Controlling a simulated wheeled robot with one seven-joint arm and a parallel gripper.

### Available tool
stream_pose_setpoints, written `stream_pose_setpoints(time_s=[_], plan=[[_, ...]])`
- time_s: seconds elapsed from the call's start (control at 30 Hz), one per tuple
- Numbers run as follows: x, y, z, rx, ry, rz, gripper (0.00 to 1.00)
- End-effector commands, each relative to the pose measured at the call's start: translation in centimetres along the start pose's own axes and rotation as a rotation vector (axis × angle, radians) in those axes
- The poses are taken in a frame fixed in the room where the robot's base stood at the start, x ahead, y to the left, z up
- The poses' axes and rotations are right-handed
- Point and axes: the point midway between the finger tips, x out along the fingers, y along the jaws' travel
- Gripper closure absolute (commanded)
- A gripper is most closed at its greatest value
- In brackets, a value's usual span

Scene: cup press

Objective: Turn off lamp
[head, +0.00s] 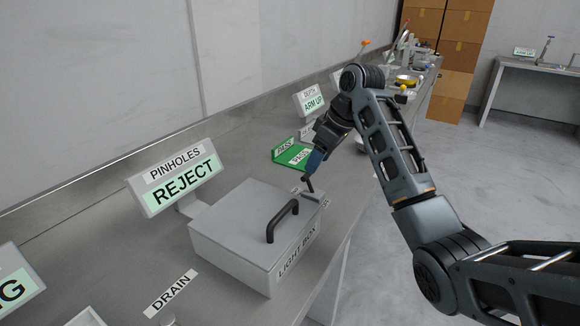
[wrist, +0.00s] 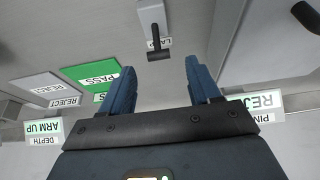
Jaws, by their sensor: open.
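The lamp switch is a black T-shaped lever (head: 308,184) on a small grey base beside the light box's back right corner. In the wrist view the lever (wrist: 155,44) lies just beyond the fingertips, roughly midway between them, with a partly covered label beside it. My gripper (head: 316,163) points down close above the lever. In the wrist view my gripper (wrist: 160,66) has its two blue fingers wide apart and nothing between them. Whether a finger touches the lever cannot be told.
The light box (head: 240,232) with a black handle (head: 283,220) stands left of the switch. A PINHOLES REJECT sign (head: 177,178) stands behind it. Green PASS (head: 291,154) and grey REJECT (wrist: 50,92) plates lie nearby. An ARM UP sign (head: 311,100) stands farther along the bench.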

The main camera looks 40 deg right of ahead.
Motion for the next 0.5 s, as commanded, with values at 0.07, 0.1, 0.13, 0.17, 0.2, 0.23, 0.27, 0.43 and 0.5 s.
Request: stream_pose_setpoints(time_s=[0.07, 0.1, 0.13, 0.17, 0.2, 0.23, 0.27, 0.43, 0.5], plan=[[0.0, 0.1, 0.1, 0.0, -0.003, -0.001, 0.38], [0.1, 0.1, 0.1, 0.0, -0.003, -0.001, 0.38], [0.2, 0.1, 0.1, 0.0, -0.004, -0.002, 0.38], [0.4, 0.1, 0.1, 0.0, -0.004, -0.002, 0.38], [0.8, 0.1, 0.1, 0.0, -0.005, -0.003, 0.38], [1.1, 0.0, 0.1, -0.001, -0.005, -0.003, 0.38], [1.5, 0.0, 0.1, -0.001, -0.005, -0.003, 0.38], [4.2, 0.0, 0.1, -0.001, -0.005, -0.004, 0.38], [5.3, 0.0, 0.1, -0.001, -0.005, -0.003, 0.38]])
